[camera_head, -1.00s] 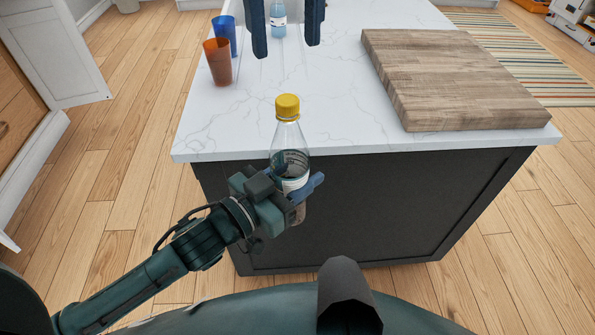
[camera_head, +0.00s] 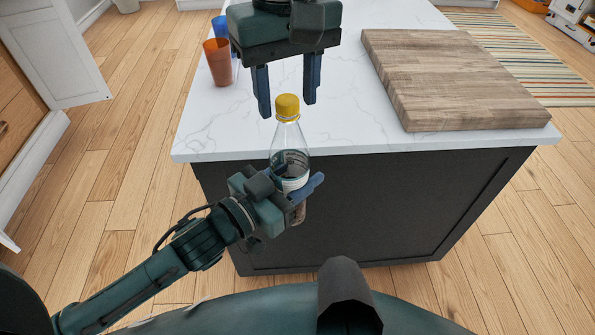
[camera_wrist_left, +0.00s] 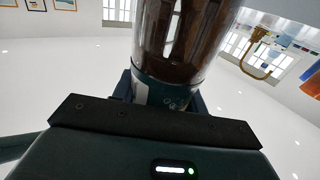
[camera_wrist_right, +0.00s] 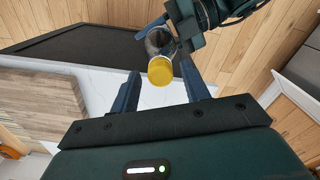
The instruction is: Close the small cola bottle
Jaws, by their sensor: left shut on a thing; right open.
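In the right wrist view the cap (camera_wrist_right: 160,71) lies between and beyond the open fingertips, apparently untouched.
The white marble island top (camera_head: 340,100) lies behind the bottle. An orange cup (camera_head: 218,63) and a blue cup (camera_head: 219,26) stand at its left, and a thick wooden board (camera_head: 450,80) lies at its right. The dark island side (camera_head: 400,200) is close behind my left gripper.

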